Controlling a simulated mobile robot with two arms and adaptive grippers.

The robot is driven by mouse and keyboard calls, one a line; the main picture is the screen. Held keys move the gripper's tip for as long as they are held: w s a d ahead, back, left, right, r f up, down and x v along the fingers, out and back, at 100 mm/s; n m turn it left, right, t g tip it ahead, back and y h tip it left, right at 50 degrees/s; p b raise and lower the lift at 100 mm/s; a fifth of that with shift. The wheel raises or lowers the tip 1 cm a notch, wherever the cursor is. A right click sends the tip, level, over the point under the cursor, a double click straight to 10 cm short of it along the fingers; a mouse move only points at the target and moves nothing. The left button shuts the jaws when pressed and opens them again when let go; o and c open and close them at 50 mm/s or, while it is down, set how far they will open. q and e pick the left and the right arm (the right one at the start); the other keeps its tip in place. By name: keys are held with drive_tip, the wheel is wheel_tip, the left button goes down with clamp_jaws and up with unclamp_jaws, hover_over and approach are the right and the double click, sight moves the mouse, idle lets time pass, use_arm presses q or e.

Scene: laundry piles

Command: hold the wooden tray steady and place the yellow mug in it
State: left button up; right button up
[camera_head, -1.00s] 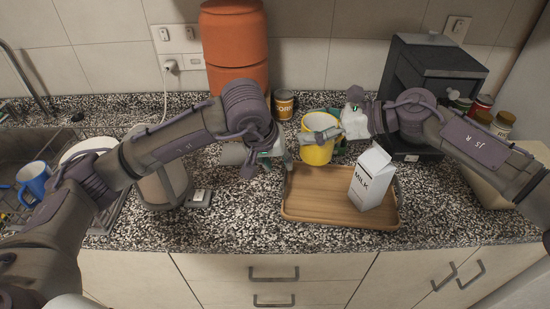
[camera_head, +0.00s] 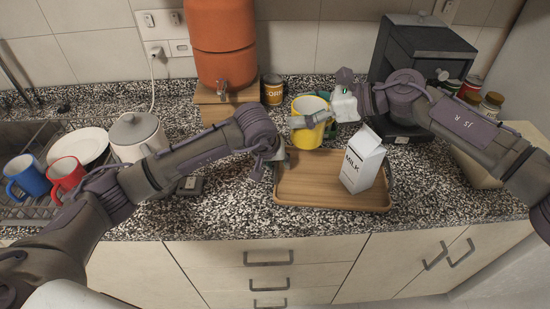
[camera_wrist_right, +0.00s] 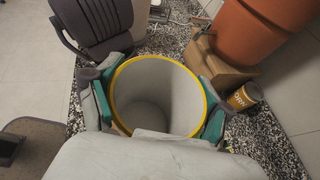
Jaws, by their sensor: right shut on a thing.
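The wooden tray (camera_head: 325,200) lies on the speckled counter with a white milk carton (camera_head: 360,165) standing upright in its right part. The yellow mug (camera_head: 308,134) is upright at the tray's back edge; I cannot tell how high it is above the counter. My right gripper (camera_head: 318,117) is shut on the mug. In the right wrist view its green-padded fingers (camera_wrist_right: 158,108) lie on both sides of the mug's yellow rim (camera_wrist_right: 157,57), and the mug is empty. My left gripper (camera_head: 270,168) is at the tray's left edge, its fingertips partly hidden.
An orange dispenser (camera_head: 222,45) on a wooden stand and a can (camera_head: 273,90) stand behind. A dark machine (camera_head: 415,60) and several jars are at the back right. A grey pot (camera_head: 138,135), blue mug (camera_head: 27,175) and red mug (camera_head: 66,173) are left. The tray's left part is clear.

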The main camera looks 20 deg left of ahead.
drive_tip(key=shift+r, duration=0.1)
use_arm(q)
clamp_jaws()
idle(0.3)
